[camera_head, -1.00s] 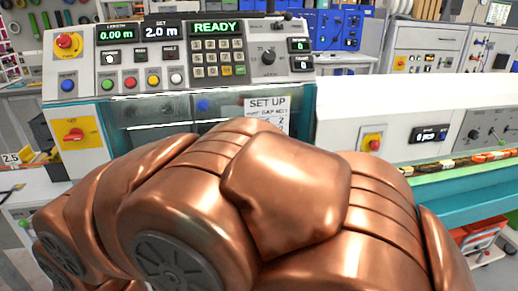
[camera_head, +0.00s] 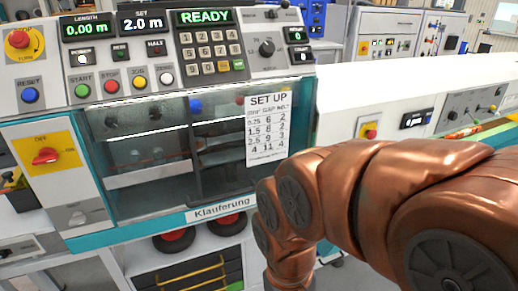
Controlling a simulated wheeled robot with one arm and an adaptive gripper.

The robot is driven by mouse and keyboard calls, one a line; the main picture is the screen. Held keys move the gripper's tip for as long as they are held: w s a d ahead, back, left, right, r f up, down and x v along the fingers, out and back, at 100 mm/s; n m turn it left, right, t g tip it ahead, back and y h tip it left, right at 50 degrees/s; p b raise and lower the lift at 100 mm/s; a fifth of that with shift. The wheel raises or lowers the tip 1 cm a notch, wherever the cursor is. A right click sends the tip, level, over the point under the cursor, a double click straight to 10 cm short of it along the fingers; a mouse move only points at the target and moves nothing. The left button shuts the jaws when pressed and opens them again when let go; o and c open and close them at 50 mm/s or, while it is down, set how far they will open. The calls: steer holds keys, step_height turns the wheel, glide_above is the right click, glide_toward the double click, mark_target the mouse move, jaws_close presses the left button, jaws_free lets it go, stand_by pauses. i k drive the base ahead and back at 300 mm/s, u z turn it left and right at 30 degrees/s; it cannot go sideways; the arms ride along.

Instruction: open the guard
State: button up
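The guard (camera_head: 150,150) looks like a clear panel across the front of the machine, below the control panel. It appears closed, with dim machine parts showing behind it. A white SET UP sheet (camera_head: 267,128) is at its right side, and a strip lettered "Klauferung" (camera_head: 221,210) runs along its lower edge. My copper-coloured arm covers the lower right of the picture, right of the guard. My gripper is out of the frame or hidden, so its fingers do not show.
The control panel (camera_head: 205,45) above has buttons, a keypad and a display reading READY. A red rotary switch (camera_head: 46,156) is on the left, and an emergency stop (camera_head: 19,39) is at upper left. Below are dark round reels (camera_head: 173,240) and a rack.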

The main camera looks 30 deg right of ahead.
mark_target(268, 115)
steer(key=u, duration=0.2)
steer(key=k, duration=1.05)
steer(key=u, duration=1.7)
steer(key=i, duration=0.65)
steer(key=z, duration=0.65)
steer(key=i, duration=0.6)
steer(key=z, duration=0.75)
